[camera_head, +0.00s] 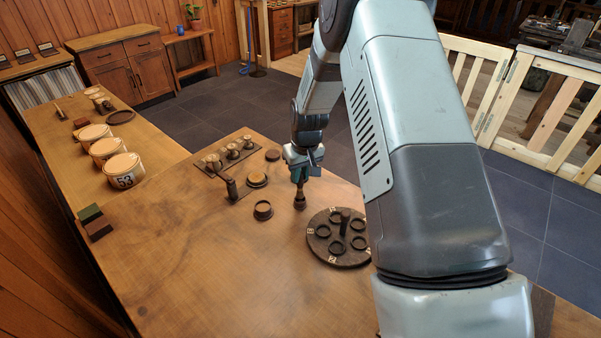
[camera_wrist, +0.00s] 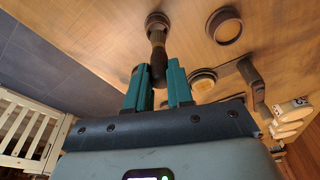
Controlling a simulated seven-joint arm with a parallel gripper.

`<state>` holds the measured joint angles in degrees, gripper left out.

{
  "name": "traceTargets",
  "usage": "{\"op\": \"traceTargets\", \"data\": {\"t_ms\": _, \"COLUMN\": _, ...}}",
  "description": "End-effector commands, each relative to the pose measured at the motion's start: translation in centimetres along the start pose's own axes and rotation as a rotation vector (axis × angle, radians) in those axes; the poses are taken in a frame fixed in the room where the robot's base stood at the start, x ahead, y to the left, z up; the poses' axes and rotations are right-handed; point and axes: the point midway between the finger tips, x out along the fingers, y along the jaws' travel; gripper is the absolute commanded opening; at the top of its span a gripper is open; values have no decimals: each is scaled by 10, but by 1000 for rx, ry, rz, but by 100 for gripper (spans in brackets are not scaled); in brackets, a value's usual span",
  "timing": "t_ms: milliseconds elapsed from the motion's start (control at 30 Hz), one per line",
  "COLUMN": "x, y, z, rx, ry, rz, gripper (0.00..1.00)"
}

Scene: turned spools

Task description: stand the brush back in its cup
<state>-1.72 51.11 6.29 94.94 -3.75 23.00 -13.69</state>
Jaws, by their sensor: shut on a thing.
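The brush has a dark handle and a paler brown lower part with a round, wide end. It shows below my gripper (camera_head: 300,172) in the head view (camera_head: 300,202) and between the fingers in the wrist view (camera_wrist: 157,42). My gripper (camera_wrist: 158,80) is shut on its handle and holds it roughly upright. I cannot tell whether its lower end touches the table. A low, round, dark-rimmed cup (camera_head: 263,211), apparently the brush's cup, stands left of the brush in the head view. It also shows in the wrist view (camera_wrist: 225,27), apart from the brush, with its open top visible.
A round dark tray (camera_head: 322,257) with several rings and a central post lies close right of the brush.

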Motion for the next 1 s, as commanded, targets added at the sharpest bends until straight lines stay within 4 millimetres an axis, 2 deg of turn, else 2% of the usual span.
{"op": "traceTargets", "data": {"t_ms": 1000, "x": 7, "y": 0, "z": 2, "rx": 0, "ry": -1, "rz": 0, "gripper": 0}}
